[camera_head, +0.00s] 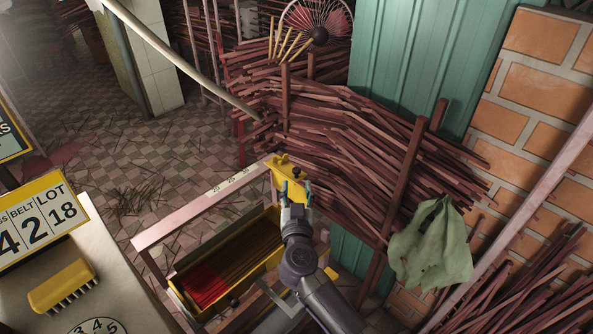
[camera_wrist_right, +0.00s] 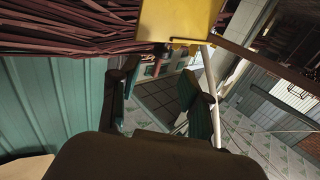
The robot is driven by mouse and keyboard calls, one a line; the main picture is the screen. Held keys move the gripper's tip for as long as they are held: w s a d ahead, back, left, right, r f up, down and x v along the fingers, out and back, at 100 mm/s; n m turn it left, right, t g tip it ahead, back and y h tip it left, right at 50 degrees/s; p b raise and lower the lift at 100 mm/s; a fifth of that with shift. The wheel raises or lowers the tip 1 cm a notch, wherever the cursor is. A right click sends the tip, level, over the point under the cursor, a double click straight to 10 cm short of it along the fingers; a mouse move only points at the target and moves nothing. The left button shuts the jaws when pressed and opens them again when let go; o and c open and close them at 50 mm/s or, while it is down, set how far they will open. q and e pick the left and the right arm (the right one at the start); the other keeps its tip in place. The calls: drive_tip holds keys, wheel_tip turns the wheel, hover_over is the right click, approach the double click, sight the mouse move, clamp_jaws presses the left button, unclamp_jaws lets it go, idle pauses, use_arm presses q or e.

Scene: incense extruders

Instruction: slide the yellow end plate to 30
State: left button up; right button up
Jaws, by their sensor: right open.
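The yellow end plate (camera_head: 283,169) stands at the far right end of a pale rail (camera_head: 190,210) that carries small printed numbers, "20", "25" and "30" as far as I can read them. In the right wrist view the yellow plate (camera_wrist_right: 180,18) fills the top middle, with a dark knob at its lower edge. My right gripper (camera_head: 296,190) is just in front of the plate. Its two teal-padded fingers (camera_wrist_right: 160,88) are open, with nothing between them, and the plate lies beyond their tips. I cannot tell whether they touch it. My left gripper is not in view.
A yellow trough (camera_head: 180,300) with red and brown sticks lies below the rail. Bundled sticks (camera_head: 340,140) are stacked behind my gripper, and a green cloth (camera_head: 432,250) hangs at right. A table (camera_head: 110,280) at left holds a yellow brush (camera_head: 62,285).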

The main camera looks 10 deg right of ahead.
sight(296, 172)
drive_tip(key=w, duration=0.2)
drive_tip(key=w+d+b, duration=0.1)
drive_tip(key=w, duration=0.4)
drive_tip(key=shift+w+d, duration=0.3)
drive_tip(key=shift+w, duration=0.05)
drive_tip(key=shift+c, duration=0.4)
clamp_jaws()
drive_tip(key=shift+a, duration=0.1)
